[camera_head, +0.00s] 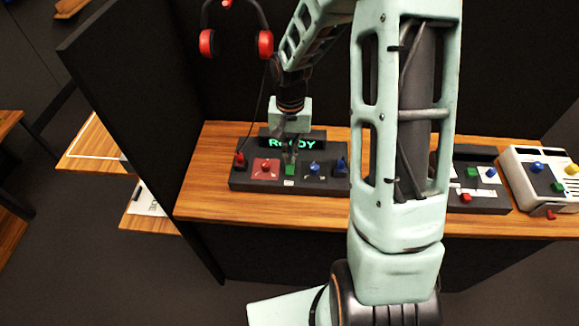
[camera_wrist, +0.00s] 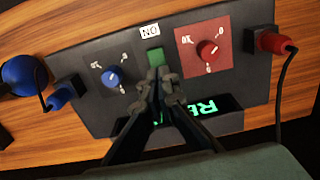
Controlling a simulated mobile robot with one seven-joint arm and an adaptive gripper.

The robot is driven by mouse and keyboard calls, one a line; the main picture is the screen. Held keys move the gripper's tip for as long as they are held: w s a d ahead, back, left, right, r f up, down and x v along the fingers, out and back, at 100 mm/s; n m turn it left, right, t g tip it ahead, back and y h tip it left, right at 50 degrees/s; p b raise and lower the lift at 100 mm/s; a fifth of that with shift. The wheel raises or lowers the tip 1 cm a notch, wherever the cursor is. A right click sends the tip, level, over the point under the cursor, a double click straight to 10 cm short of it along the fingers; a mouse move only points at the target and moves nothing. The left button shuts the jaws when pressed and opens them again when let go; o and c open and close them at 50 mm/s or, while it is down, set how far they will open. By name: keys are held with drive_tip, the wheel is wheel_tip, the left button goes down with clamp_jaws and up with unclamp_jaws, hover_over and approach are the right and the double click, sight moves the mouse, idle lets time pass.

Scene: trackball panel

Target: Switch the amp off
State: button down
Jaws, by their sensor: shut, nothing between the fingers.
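A dark control panel (camera_head: 246,183) with a lit green READY display (camera_head: 292,142) stands on the shelf. At its middle is a green switch (camera_head: 290,170), also in the wrist view (camera_wrist: 155,57), beside a white label (camera_wrist: 150,30) that seems to read ON. A red knob (camera_wrist: 207,50) sits on a red plate (camera_wrist: 190,68), and a blue knob (camera_wrist: 112,77) is on the switch's other side. My gripper (camera_wrist: 158,77) is shut and empty, its tips at the display-side end of the switch. Whether they touch it is unclear. No visible label names the amp.
A red plug (camera_wrist: 270,40) with a cable and a blue plug (camera_wrist: 62,95) flank the controls. To the right are another dark panel (camera_head: 482,190), partly behind my arm, and a white box (camera_head: 520,160). Red headphones (camera_head: 265,45) hang behind. The wooden shelf's (camera_head: 210,200) front is clear.

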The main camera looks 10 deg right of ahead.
drive_tip(key=shift+f+b, duration=0.95)
drive_tip(key=shift+f, duration=0.25)
idle(0.3)
drive_tip(key=shift+r+p, duration=2.4)
drive_tip(key=shift+r, duration=1.1)
